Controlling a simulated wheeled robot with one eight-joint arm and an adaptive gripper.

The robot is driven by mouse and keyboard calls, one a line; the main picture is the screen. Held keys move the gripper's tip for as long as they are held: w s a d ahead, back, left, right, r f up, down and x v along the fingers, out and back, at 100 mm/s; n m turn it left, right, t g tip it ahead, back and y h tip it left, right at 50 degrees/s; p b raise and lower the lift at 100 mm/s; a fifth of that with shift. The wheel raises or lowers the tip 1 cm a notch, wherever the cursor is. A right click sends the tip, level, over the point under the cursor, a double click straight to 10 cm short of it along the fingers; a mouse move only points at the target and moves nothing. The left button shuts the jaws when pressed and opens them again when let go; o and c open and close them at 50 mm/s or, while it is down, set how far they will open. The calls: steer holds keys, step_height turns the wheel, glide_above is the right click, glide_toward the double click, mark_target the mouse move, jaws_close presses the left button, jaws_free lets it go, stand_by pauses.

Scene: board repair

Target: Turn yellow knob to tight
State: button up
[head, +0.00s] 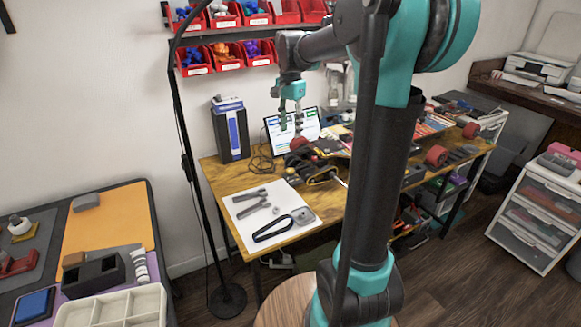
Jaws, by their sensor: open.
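My gripper (291,122) is teal with dark fingers and points down in front of the tilted screen at the back of the wooden workbench (225,178). It is open, with nothing visible held in it. Below and to its right, a dark tool with small yellow parts (318,171) lies on the bench. I cannot make out for certain a yellow knob there; the parts are too small. At the far left, a small white and yellow round item (20,229) stands on the other table.
A white sheet (241,208) on the bench holds grey parts and a black loop. A dark blue box (231,135) stands at the back left. Red bins (227,57) hang on the wall. A lamp pole (187,150) rises left of the bench. My arm hides part of the bench's right side.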

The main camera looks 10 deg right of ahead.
mark_target(291, 169)
step_height(291, 169, down, 16)
steer(key=shift+r, duration=0.25)
stand_by(0.3)
jaws_close()
